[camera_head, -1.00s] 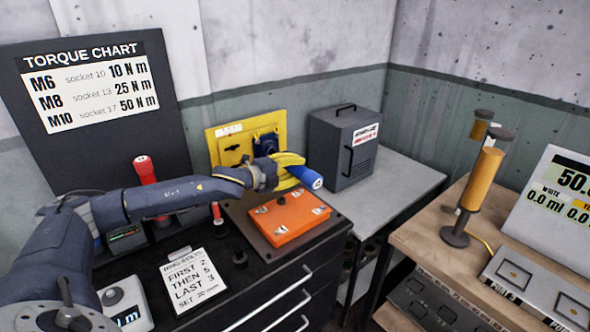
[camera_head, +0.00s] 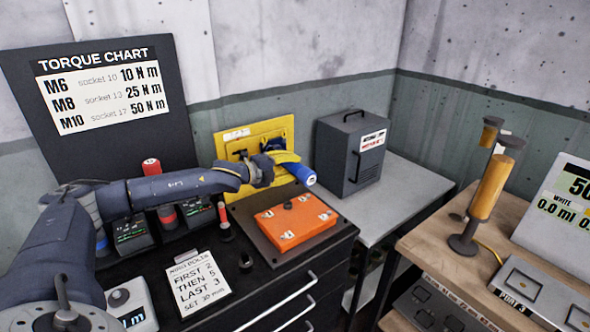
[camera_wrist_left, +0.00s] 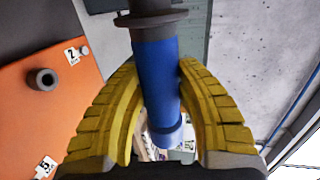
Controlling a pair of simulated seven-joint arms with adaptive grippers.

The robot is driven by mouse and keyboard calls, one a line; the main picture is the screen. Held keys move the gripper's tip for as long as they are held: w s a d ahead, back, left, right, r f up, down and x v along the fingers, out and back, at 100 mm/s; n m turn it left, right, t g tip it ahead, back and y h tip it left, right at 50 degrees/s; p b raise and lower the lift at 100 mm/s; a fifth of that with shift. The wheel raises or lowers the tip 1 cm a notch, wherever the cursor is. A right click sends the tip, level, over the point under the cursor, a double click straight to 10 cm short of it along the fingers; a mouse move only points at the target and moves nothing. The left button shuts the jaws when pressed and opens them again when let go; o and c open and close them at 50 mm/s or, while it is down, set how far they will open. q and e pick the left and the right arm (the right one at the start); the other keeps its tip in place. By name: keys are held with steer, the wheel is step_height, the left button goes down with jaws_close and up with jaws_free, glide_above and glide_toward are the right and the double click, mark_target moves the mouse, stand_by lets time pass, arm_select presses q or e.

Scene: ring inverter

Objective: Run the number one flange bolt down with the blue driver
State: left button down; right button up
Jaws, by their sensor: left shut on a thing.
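My left gripper (camera_head: 284,165) is shut on the blue driver (camera_head: 303,174). In the head view it holds the driver tilted, above and behind the orange flange block (camera_head: 296,222). In the left wrist view the blue driver (camera_wrist_left: 157,75) runs between the yellow fingers of my left gripper (camera_wrist_left: 156,75), below a dark collar. The orange block (camera_wrist_left: 25,125) lies at the left of that view, with a dark round bolt or socket and tags that read 2 and 5. The number one bolt cannot be made out. My right gripper is not in view.
A yellow panel (camera_head: 232,142) stands behind the gripper, and a grey cabinet (camera_head: 348,150) stands to its right. The bolt-order card (camera_head: 198,283) lies on the dark bench. Red-topped tools (camera_head: 152,168) stand at the left. A wooden bench (camera_head: 425,245) is at the right.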

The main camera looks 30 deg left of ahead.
arm_select(q)
steer(key=shift+w+a+r, duration=0.1)
steer(key=shift+a+r, duration=0.05)
steer(key=shift+a, duration=0.05)
steer(key=shift+w+a, duration=0.25)
steer(key=shift+a, duration=0.45)
steer(key=shift+w+a, duration=0.25)
steer(key=shift+a, duration=0.4)
stand_by(2.6)
steer(key=shift+d, duration=0.1)
steer(key=shift+s+d, duration=0.35)
steer(key=shift+d, duration=0.45)
steer(key=shift+s+d, duration=0.3)
steer(key=shift+d, duration=0.45)
steer(key=shift+s+d, duration=0.35)
steer(key=shift+d, duration=0.45)
